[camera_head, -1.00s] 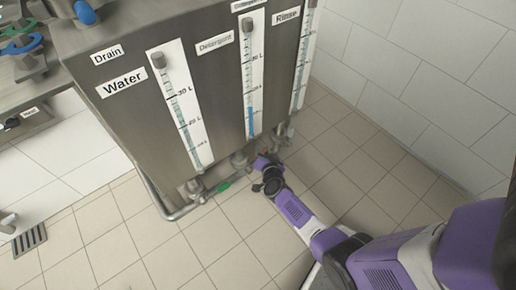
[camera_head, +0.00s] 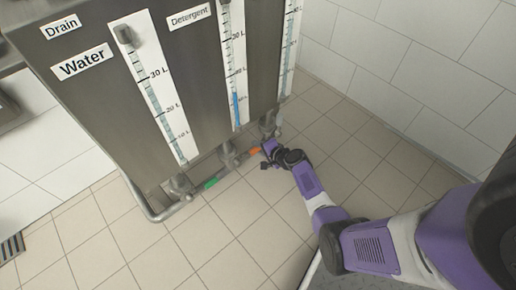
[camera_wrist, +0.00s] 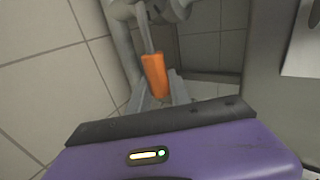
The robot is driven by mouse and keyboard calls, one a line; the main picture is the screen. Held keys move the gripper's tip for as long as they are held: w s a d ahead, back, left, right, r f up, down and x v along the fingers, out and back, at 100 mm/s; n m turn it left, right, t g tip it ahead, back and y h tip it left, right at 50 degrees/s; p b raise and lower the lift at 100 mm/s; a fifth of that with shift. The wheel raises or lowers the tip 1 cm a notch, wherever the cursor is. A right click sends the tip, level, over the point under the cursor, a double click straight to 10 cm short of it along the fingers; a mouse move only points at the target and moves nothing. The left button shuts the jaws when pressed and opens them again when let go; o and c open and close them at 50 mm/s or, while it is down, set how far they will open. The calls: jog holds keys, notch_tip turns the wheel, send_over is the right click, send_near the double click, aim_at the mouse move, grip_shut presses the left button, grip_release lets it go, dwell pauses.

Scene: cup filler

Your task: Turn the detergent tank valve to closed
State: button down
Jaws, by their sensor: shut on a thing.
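The steel tank unit (camera_head: 100,105) has sections with level gauges and labels; the Detergent label (camera_head: 189,17) is at top centre. Below the detergent gauge (camera_head: 234,90) is an outlet fitting (camera_head: 229,156). An orange valve handle (camera_head: 254,151) lies just right of this fitting, near the floor. My gripper (camera_head: 265,153) is at the handle's right end. In the wrist view, the orange handle (camera_wrist: 155,76) reaches down between the grey fingers of my gripper (camera_wrist: 160,98), which is shut on it. The fingertips' exact contact is partly hidden.
A green valve handle (camera_head: 211,183) lies left, beside the water outlet (camera_head: 180,186). A metal pipe (camera_head: 150,212) curves below the tank. Another outlet (camera_head: 269,124) is behind my gripper. Tiled walls (camera_head: 420,70) stand at right. The floor (camera_head: 230,235) in front is clear.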

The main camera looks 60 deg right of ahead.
jog(key=shift+a+f+y, duration=0.1)
jog(key=shift+f+y, duration=0.2)
jog(key=shift+f, duration=0.1)
jog(key=c, duration=1.2)
grip_release()
jog(key=shift+r, duration=0.1)
jog(key=shift+s+r, duration=0.15)
jog(key=p+v, duration=0.3)
jog(key=v, duration=0.4)
jog(key=shift+s+a+p, duration=0.1)
jog(key=shift+s+p, duration=0.15)
jog(key=shift+p, duration=0.05)
